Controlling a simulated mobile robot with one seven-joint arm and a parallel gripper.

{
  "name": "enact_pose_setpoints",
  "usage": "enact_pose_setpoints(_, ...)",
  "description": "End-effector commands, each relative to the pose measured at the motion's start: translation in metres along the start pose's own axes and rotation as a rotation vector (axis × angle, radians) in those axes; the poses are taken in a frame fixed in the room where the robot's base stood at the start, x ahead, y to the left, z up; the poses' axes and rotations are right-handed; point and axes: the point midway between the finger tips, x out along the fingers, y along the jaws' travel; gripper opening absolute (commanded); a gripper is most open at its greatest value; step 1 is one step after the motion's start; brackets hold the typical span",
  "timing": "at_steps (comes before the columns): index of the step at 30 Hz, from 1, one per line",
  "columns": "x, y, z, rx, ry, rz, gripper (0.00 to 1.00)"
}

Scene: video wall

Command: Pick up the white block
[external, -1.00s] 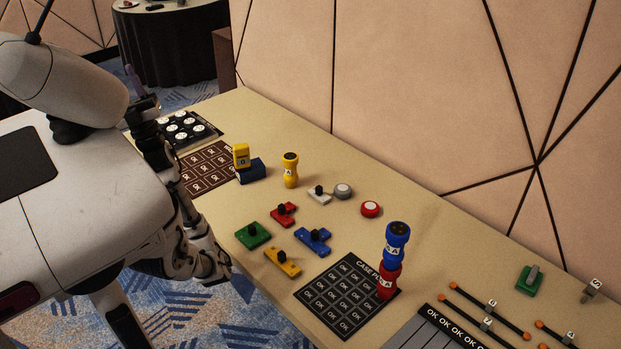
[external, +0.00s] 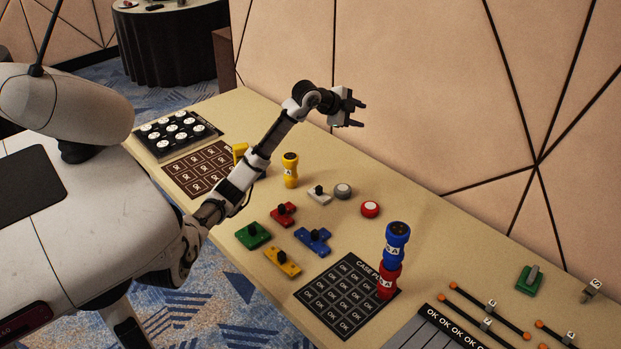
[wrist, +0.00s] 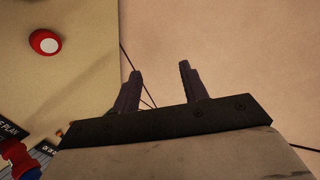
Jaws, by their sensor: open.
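The white block (external: 319,195), a small flat piece with a black knob on top, lies on the table beside a grey-white round button. My gripper (external: 360,113) is raised above the far side of the table near the wall, above and slightly right of the white block, and apart from it. Its two fingers (wrist: 158,88) are spread and empty in the wrist view. The white block does not show in the wrist view.
Around it stand a grey-white round button (external: 343,191), a red round button (external: 370,209), a yellow cylinder (external: 290,171) and red (external: 283,214), blue (external: 313,240), green (external: 252,236) and yellow (external: 283,262) blocks. A tall blue-and-red stack (external: 396,245) stands right. The wall borders the table's far edge.

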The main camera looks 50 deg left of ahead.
Motion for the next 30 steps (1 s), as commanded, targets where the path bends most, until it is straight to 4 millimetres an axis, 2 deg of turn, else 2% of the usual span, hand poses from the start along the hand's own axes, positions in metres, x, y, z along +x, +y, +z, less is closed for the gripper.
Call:
enact_pose_setpoints(1, 0.020, 0.029, 0.017, 0.085, -0.097, 0.153, 0.44)
enact_pose_setpoints(3, 0.033, 0.065, 0.044, 0.191, -0.215, 0.367, 0.44)
enact_pose_setpoints(7, 0.028, 0.108, 0.093, 0.313, -0.379, 0.688, 0.44)
enact_pose_setpoints(10, 0.016, 0.123, 0.117, 0.353, -0.448, 0.843, 0.44)
enact_pose_setpoints(14, 0.009, 0.132, 0.131, 0.370, -0.480, 0.932, 0.44)
enact_pose_setpoints(23, 0.037, 0.172, 0.161, 0.369, -0.477, 0.941, 0.44)
enact_pose_setpoints(30, 0.049, 0.186, 0.175, 0.371, -0.481, 0.936, 0.44)
